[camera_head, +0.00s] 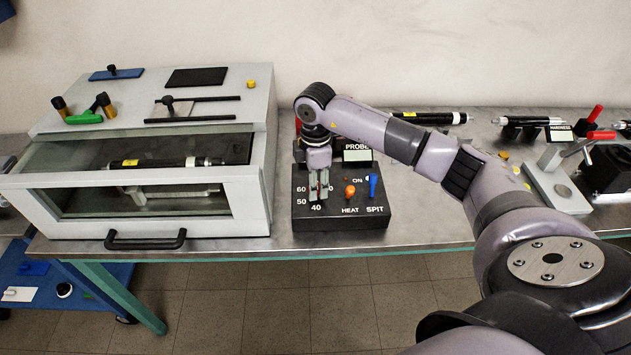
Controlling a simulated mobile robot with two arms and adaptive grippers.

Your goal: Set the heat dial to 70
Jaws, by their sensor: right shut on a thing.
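A black control box (345,222) stands on the metal bench. The numbers 40, 50 and 60 show at the left of its top, around my right gripper (318,193). My right gripper points down and is shut on the heat dial there. The fingers hide most of the dial, so its setting cannot be read, and the 70 mark does not show. My left gripper is not in view.
On the box, an orange knob (350,191) sits above the word HEAT and a blue lever (373,186) above SPIT. A small PROBE display (357,156) stands behind. A grey glass-fronted cabinet (255,200) is close on the left. Tools and fixtures lie at right.

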